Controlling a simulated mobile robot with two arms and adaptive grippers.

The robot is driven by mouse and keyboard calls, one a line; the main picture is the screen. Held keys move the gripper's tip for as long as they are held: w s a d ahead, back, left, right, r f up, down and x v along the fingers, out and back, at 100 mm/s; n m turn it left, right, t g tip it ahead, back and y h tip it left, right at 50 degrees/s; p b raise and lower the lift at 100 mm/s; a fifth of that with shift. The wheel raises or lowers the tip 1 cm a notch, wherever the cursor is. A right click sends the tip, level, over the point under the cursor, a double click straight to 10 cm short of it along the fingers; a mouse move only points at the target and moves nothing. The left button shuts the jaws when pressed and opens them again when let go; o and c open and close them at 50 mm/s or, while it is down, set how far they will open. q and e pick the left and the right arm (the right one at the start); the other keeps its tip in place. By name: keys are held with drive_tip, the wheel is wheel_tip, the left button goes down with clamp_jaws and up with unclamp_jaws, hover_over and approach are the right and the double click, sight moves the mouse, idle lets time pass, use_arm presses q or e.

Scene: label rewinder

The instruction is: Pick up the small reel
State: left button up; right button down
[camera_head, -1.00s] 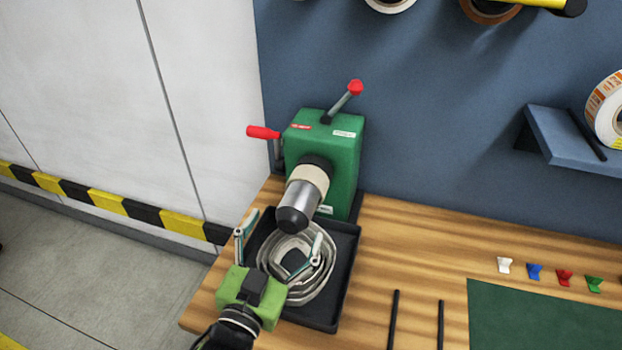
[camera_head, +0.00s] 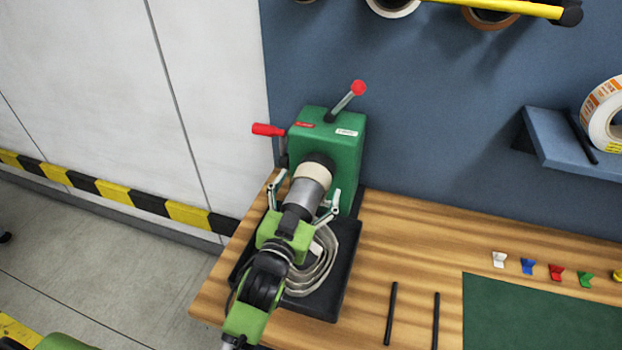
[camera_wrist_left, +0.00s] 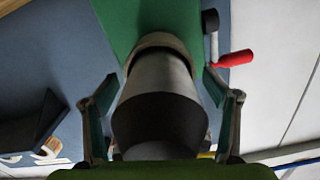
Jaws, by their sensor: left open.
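A small cream reel (camera_head: 315,170) sits around the spindle of the green rewinder (camera_head: 338,150), against its front. The grey metal spindle (camera_head: 305,192) with a dark end sticks out in front of it. My left gripper (camera_head: 306,194) is open, with its fingers on either side of the spindle, just in front of the reel. In the left wrist view the reel (camera_wrist_left: 158,41) shows as a pale band behind the spindle (camera_wrist_left: 158,100), between the open fingers. I cannot tell whether the fingers touch anything. My right gripper is not in view.
A black tray (camera_head: 335,290) with loose coiled strip (camera_head: 320,265) lies under my left gripper. A red-handled crank (camera_head: 268,130) and a red-knobbed lever (camera_head: 350,96) stick out from the rewinder. Black rods, coloured clips and a green mat (camera_head: 540,315) are to the right.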

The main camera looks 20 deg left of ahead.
use_arm(q)
drive_tip(key=shift+w, duration=0.35)
drive_tip(key=shift+s, duration=0.1)
drive_tip(key=shift+c, duration=0.7)
drive_tip(key=c, duration=1.1)
drive_tip(key=shift+o, duration=0.2)
